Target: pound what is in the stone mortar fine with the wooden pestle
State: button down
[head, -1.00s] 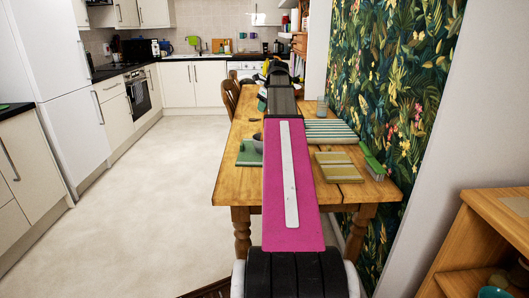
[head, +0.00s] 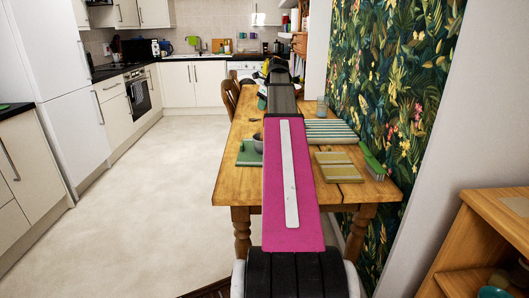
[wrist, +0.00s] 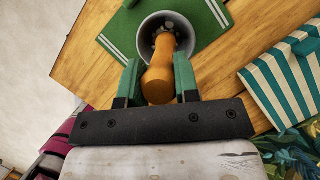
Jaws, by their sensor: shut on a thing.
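The stone mortar (wrist: 172,28) is a grey bowl standing on a green mat with white stripes (wrist: 118,38) in the wrist view. My gripper (wrist: 159,82) is shut on the orange-brown wooden pestle (wrist: 159,80), with a green finger on either side. The pestle's far end reaches into the mortar's bowl. In the head view the mortar (head: 258,143) is partly hidden behind my arm, and the pestle and gripper cannot be made out.
The wooden table (head: 228,190) also holds a striped teal cloth (head: 330,131), a yellow-green striped cloth (head: 338,167) and a green brush (head: 372,162). A glass (head: 321,106) stands farther back. A leaf-patterned wall borders the table's right side. Open floor lies to the left.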

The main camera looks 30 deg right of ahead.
jog(key=shift+f, duration=0.95)
jog(key=shift+r, duration=0.15)
notch_tip(320, 180, up, 2)
jog(key=shift+r, duration=0.2)
jog(key=shift+f, duration=0.35)
dwell(0.4)
jog(key=shift+f, duration=1)
jog(key=shift+r, duration=0.1)
